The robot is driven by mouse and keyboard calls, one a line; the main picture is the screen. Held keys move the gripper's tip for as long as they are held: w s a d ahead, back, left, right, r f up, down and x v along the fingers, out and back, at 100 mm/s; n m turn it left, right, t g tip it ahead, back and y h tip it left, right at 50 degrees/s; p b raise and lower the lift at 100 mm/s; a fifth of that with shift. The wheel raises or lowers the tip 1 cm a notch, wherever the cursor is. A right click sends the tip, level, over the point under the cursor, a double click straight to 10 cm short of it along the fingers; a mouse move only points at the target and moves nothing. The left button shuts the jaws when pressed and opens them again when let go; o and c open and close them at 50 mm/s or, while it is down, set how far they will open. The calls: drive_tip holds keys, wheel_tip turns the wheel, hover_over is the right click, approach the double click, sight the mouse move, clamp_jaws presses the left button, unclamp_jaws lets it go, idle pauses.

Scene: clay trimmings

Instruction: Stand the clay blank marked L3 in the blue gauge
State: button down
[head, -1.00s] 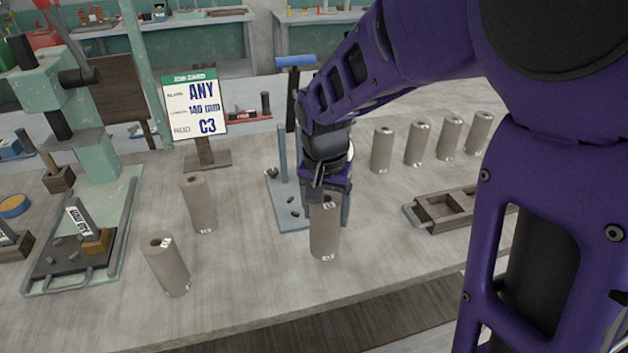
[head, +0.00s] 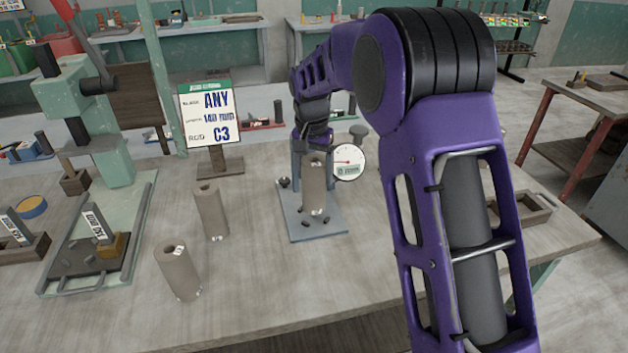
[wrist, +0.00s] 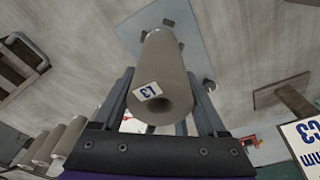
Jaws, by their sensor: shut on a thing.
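The clay blank marked L3 (head: 314,185) is a grey-brown hollow cylinder, upright in the head view. Its white label, L3, faces the wrist camera beside the open bore in the wrist view (wrist: 158,75). My gripper (head: 312,150) is shut on its upper part, with a finger on either side in the wrist view (wrist: 161,98). The blue gauge (head: 296,228) has a flat base and a round white dial (head: 349,163) just right of the blank. The blank is over the base; I cannot tell if its lower end touches.
Two more blanks stand on the table to the left, one nearer (head: 177,273) and one farther (head: 211,213). A job card (head: 207,115) stands behind them. A green press (head: 105,140) is at far left. A wooden tray (head: 520,208) lies right, partly behind my arm.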

drive_tip(key=shift+w+r, duration=0.1)
drive_tip(key=shift+w, duration=0.1)
drive_tip(key=shift+w+a+f, duration=0.1)
drive_tip(key=shift+w+f, duration=0.05)
drive_tip(key=shift+f, duration=1.6)
drive_tip(key=shift+f, duration=0.1)
drive_tip(key=shift+f, duration=0.15)
unclamp_jaws()
